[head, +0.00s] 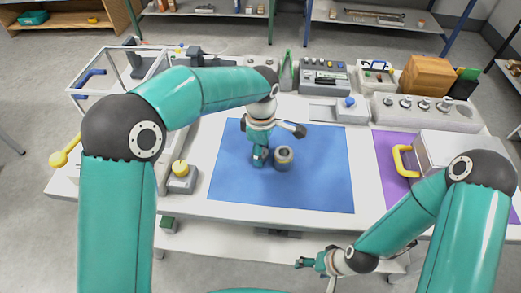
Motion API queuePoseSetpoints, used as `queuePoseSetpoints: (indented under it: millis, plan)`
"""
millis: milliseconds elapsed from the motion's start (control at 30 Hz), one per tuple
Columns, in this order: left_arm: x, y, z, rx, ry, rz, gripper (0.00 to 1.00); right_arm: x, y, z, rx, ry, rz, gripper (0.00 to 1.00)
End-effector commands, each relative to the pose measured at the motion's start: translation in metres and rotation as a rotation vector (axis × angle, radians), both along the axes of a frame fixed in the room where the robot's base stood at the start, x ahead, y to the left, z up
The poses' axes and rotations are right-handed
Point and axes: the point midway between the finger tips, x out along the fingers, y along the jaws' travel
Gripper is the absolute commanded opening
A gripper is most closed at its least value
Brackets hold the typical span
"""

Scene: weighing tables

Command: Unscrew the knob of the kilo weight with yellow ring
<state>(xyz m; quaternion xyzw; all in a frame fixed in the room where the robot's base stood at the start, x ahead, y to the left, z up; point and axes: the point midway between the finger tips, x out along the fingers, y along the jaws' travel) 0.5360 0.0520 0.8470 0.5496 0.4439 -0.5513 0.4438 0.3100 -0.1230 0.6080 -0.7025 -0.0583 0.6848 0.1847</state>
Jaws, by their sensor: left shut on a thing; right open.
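A grey cylindrical weight (283,160) stands upright on the blue mat (325,185), right of the mat's left half. Its top shows a tan ring around a darker centre, and no knob stands up from it. My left gripper (259,163) points down just left of the weight. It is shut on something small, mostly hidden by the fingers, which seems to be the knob. Whether the gripper touches the weight's side is unclear. My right gripper (303,263) is open and empty, low in front of the table's front edge.
A yellow-topped block (180,180) stands left of the mat. A glass-sided balance (105,75) is at the left. Weights in a grey block (425,115), a wooden box (428,75) and a control box (325,77) line the back. A yellow-handled case (450,150) is on the purple mat (392,165).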

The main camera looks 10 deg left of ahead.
Motion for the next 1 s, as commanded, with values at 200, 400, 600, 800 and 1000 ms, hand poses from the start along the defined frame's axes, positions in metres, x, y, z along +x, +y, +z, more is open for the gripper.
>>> queuePoseSetpoints:
  millis: [200, 400, 600, 800, 1000]
  plan:
    - [0.000, 0.000, -0.001, 0.000, 0.000, 0.000, 0.59, 0.000, 0.000, -0.001, 0.000, 0.000, 0.000, 0.78]
    - [0.000, 0.000, -0.001, 0.000, 0.000, -0.001, 0.69, 0.000, 0.000, -0.001, 0.000, 0.000, 0.000, 0.78]
    - [0.000, -0.001, 0.000, 0.000, 0.000, -0.001, 0.69, 0.000, 0.000, 0.000, 0.000, 0.000, 0.000, 0.78]
    - [0.001, -0.001, 0.017, -0.002, -0.004, -0.001, 0.69, 0.000, 0.000, 0.000, 0.000, 0.000, 0.000, 0.78]
    - [0.001, -0.001, 0.056, -0.002, -0.006, -0.001, 0.69, 0.000, 0.000, 0.002, 0.000, 0.000, 0.000, 0.78]
